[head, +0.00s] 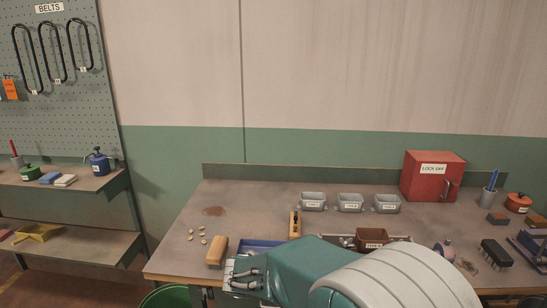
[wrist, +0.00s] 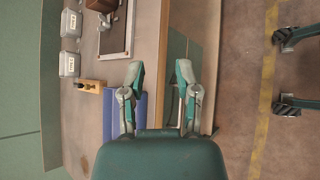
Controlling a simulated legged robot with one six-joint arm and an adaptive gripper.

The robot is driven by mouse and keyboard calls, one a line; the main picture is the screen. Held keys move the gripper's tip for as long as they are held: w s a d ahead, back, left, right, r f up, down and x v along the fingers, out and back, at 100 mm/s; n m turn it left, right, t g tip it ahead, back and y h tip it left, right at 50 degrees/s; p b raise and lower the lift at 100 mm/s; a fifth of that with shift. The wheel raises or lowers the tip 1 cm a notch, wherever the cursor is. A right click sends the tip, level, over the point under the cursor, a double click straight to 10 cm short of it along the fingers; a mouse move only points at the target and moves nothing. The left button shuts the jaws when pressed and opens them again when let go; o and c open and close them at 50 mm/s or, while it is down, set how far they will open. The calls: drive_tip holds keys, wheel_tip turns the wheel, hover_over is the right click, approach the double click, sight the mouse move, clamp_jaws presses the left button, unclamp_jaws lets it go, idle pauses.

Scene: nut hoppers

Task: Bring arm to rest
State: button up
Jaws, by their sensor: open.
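My gripper (head: 243,274) is low in the head view, at the front edge of the workbench (head: 180,255). My teal and white arm reaches in from the lower right. In the wrist view my gripper (wrist: 159,72) has its two fingers apart, with nothing between them. The bench's front edge runs behind and between the fingers there. A blue tray (wrist: 141,108) shows behind the left finger; in the head view my arm partly hides it.
Three grey labelled bins (head: 350,202) stand along the bench's back. A brown bin (head: 370,237) is behind my arm. A red lock box (head: 432,176) stands back right. A tan block (head: 217,250) and several small nuts (head: 202,235) lie at left. A green bucket (head: 166,297) is below.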

drive_tip(key=s+d+r+m+y, duration=0.2)
drive_tip(key=s+r+m+y, duration=0.1)
drive_tip(key=s+m, duration=0.2)
drive_tip(key=s+d+r+m+y, duration=0.2)
drive_tip(key=s+m, duration=0.3)
drive_tip(key=s, duration=0.5)
drive_tip(key=s+d+r+m+y, duration=0.3)
drive_tip(key=s+r+m+y, duration=0.1)
drive_tip(key=s, duration=0.4)
drive_tip(key=shift+m+y, duration=0.4)
drive_tip(key=shift+m, duration=0.2)
drive_tip(key=shift+o, duration=0.3)
drive_tip(key=shift+d, duration=0.1)
